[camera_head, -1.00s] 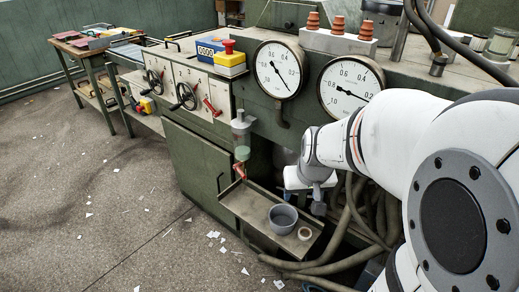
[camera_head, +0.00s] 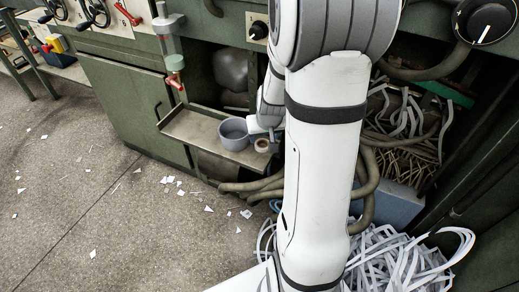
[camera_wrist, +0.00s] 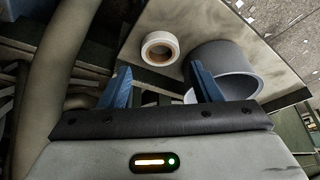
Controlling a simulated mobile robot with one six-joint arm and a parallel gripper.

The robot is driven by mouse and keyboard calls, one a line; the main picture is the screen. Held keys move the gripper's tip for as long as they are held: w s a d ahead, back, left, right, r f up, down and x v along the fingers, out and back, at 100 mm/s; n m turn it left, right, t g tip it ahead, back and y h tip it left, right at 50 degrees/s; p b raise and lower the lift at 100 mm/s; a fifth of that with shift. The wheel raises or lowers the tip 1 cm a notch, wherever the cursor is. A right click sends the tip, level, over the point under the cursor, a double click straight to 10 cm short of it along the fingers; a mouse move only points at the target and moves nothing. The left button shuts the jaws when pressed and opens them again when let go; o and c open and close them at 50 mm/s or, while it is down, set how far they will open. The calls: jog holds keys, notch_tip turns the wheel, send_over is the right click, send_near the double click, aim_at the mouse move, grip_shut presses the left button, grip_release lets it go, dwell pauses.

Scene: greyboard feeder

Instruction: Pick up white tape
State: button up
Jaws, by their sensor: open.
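The white tape (camera_wrist: 160,48) is a small roll with a brown core, lying on the metal tray (camera_wrist: 265,60) beside a grey cup in the wrist view. In the head view the tape (camera_head: 262,145) sits at the tray's right end, next to the cup. My gripper (camera_wrist: 158,82) is open, with two blue fingers spread apart. The tape shows beyond the gap between the fingertips, apart from them. The right finger overlaps the grey cup in the picture; I cannot tell whether they touch. In the head view my arm hides most of the gripper.
The grey cup (camera_head: 234,134) stands close to the tape. A transparent cylinder with a red valve (camera_head: 174,80) hangs above the tray's left end. Thick hoses (camera_head: 255,187) run below and beside the tray. White strips (camera_head: 400,260) pile up at lower right.

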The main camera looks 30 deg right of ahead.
aim_at(262, 146)
jog(key=b+x, duration=0.2)
jog(key=x, duration=0.3)
jog(key=shift+s+a+f, duration=0.1)
jog(key=shift+s, duration=0.1)
jog(key=c, duration=0.8)
